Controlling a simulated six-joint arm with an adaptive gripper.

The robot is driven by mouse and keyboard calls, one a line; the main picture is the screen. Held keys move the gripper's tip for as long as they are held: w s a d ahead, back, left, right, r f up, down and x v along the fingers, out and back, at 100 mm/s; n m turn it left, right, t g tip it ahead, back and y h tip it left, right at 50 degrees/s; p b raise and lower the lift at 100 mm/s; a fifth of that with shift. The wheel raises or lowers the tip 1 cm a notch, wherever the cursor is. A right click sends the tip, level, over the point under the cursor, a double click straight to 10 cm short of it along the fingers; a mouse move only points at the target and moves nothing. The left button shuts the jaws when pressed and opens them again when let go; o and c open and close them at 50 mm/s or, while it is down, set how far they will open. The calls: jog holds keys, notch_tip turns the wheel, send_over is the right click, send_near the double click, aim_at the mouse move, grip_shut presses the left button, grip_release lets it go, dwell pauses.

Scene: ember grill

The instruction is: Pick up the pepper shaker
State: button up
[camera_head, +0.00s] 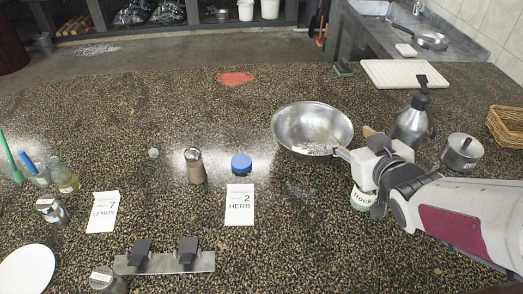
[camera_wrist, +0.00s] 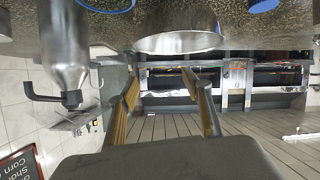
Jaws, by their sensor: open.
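Several small shakers stand on the speckled counter in the head view, and I cannot read which one is pepper. One is a brownish shaker with a metal top (camera_head: 195,167), left of centre. A metal shaker (camera_head: 51,210) is at the left. A labelled metal-topped shaker (camera_head: 107,280) is at the front edge, partly cut off. My gripper (camera_head: 354,143) is at the right, beside the metal bowl (camera_head: 312,125) and well right of all these shakers. In the wrist view my gripper (camera_wrist: 160,77) has its fingers apart with nothing between them. No shaker is clear there.
A jar marked "Rock" (camera_head: 362,198) sits below my gripper. A blue lid (camera_head: 241,163), cards (camera_head: 240,207), a metal bar (camera_head: 165,262) and a white plate (camera_head: 27,271) lie left.

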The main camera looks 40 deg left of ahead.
jog(key=s+a+f+n+g+y, duration=0.2)
jog(key=s+a, duration=0.1)
jog(key=a, duration=0.4)
jog(key=s+a+f+n+g+y, duration=0.1)
jog(key=s+a+f+y, duration=0.1)
jog(key=s+a, duration=0.35)
jog(key=n+g+y, duration=0.4)
jog(key=g, duration=0.2)
send_near(198, 157)
jog(key=a, duration=0.4)
jog(key=shift+w+a, duration=0.2)
jog(key=shift+w, duration=0.1)
jog(key=shift+a, duration=0.1)
jog(key=shift+a+f, duration=0.1)
jog(key=shift+a, duration=1.1)
jog(key=shift+s+a+f, duration=0.1)
jog(key=shift+a, duration=1.2)
jog(key=shift+s+a, duration=0.15)
jog(key=shift+a, duration=1.15)
